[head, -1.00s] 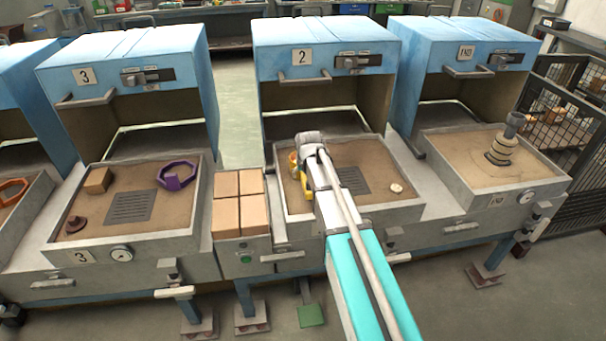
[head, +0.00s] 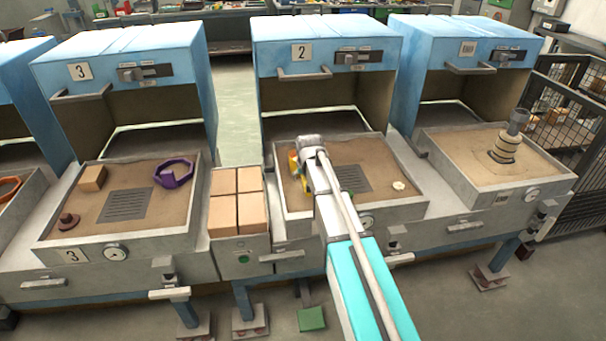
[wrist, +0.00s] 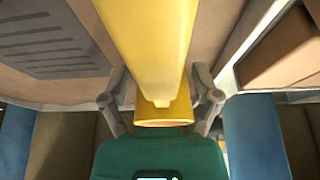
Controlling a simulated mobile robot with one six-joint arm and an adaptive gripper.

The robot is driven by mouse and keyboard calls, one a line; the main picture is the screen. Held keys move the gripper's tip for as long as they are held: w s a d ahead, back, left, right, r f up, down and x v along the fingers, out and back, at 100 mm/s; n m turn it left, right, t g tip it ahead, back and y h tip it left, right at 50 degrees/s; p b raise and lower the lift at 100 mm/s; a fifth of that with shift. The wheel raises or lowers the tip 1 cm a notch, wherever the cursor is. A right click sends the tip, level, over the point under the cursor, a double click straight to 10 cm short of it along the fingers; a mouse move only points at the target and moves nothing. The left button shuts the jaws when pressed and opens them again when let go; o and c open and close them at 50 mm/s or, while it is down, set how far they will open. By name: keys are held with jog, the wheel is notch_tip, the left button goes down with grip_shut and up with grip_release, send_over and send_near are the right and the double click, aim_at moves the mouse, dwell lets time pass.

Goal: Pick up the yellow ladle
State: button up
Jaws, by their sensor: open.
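The yellow ladle (wrist: 148,45) fills the top middle of the wrist view, very close to the camera. In the head view only a bit of the yellow ladle (head: 293,160) shows at the left end of the sand tray under oven 2, with my arm hiding the rest. My gripper (wrist: 162,97) is open, with one finger on each side of the yellow ladle. Gaps show between the fingers and the ladle in the wrist view. Whether the fingers touch it lower down is not visible.
The sand tray (head: 300,208) has a dark grate (head: 352,178) and a small pale disc (head: 399,186). Tan blocks (head: 237,202) stand left of it. The left tray holds a purple ring (head: 174,173); the right tray holds a stacked grey piece (head: 503,149).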

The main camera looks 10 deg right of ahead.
dwell(0.6)
grip_shut()
